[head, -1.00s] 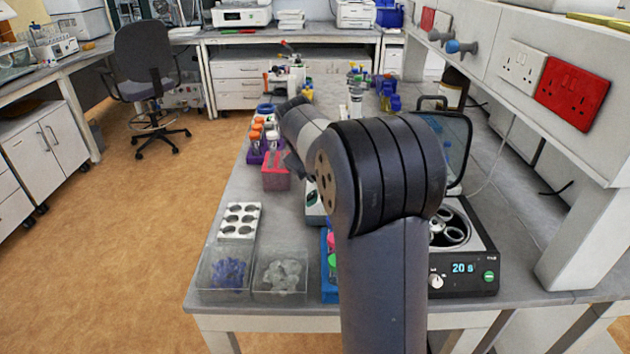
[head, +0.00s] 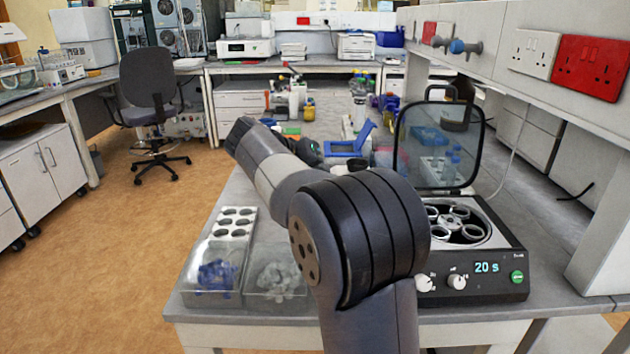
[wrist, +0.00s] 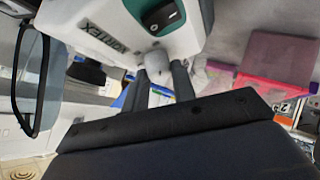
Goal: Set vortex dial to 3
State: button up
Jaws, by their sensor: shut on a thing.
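In the wrist view the vortex mixer (wrist: 105,22) is a white body lettered VORTEX, with a dark green panel and a black rocker switch (wrist: 161,16). Its round grey dial (wrist: 155,60) sits beside the lettering. My gripper (wrist: 159,74) is shut on the dial, one dark finger on each side of it. The dial's pointer and scale cannot be read. In the head view my arm hides the gripper and most or all of the mixer.
A centrifuge (head: 490,262) with its lid raised and a 20 s display stands right of my arm. Clear bins (head: 212,272) and a white rack (head: 235,222) stand at the bench's front left. A pink box (wrist: 278,62) shows near the mixer in the wrist view.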

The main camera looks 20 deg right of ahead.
jog(key=shift+f+m+h+b, duration=0.2)
jog(key=shift+m+h+b, duration=0.2)
jog(key=shift+m, duration=0.2)
jog(key=shift+g, duration=0.3)
jog(key=o, duration=1)
jog(key=shift+r, duration=0.1)
jog(key=p+v, duration=0.1)
jog(key=v, duration=0.9)
jog(key=shift+s+a+r, duration=0.15)
jog(key=shift+a, duration=0.25)
jog(key=shift+d, duration=0.1)
jog(key=b+x, duration=0.1)
jog(key=x, duration=0.9)
jog(key=shift+w+d, duration=0.2)
jog(key=shift+d, duration=0.1)
